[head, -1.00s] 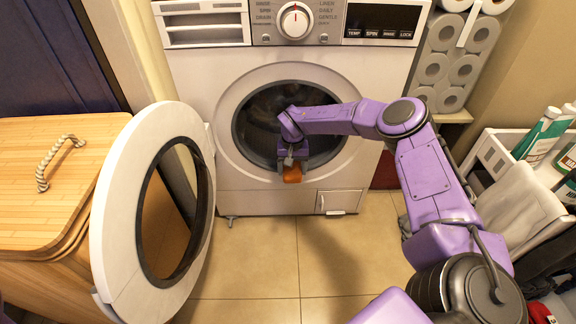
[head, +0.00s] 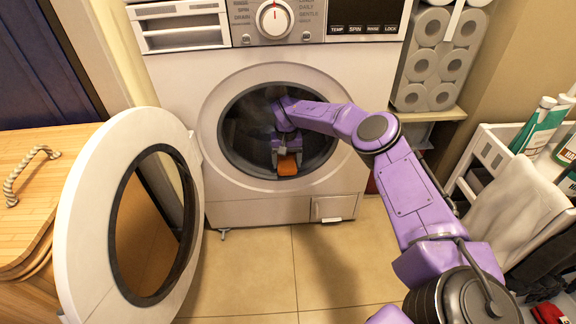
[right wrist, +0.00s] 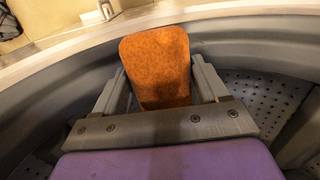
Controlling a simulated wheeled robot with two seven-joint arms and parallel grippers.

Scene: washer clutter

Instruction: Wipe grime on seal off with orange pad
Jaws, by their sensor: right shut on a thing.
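The orange pad (head: 288,166) is held between the fingers of my right gripper (head: 287,155), inside the washer's round opening near its lower rim. The right wrist view shows the orange pad (right wrist: 157,65) between the two grey fingers of the right gripper (right wrist: 160,95), facing the rim. The grey seal (right wrist: 245,45) curves around the opening beyond the pad. I cannot make out grime on it; the pad and gripper cover part of it. Whether the pad touches the seal is unclear. My left gripper is not in view.
The washer's round door (head: 85,200) stands open at the left, beside a wooden hamper (head: 30,165). A white rack (head: 490,150) with bottles and a towel (head: 515,210) stands at the right. Toilet rolls (head: 430,60) are behind it. The tiled floor (head: 260,265) in front is clear.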

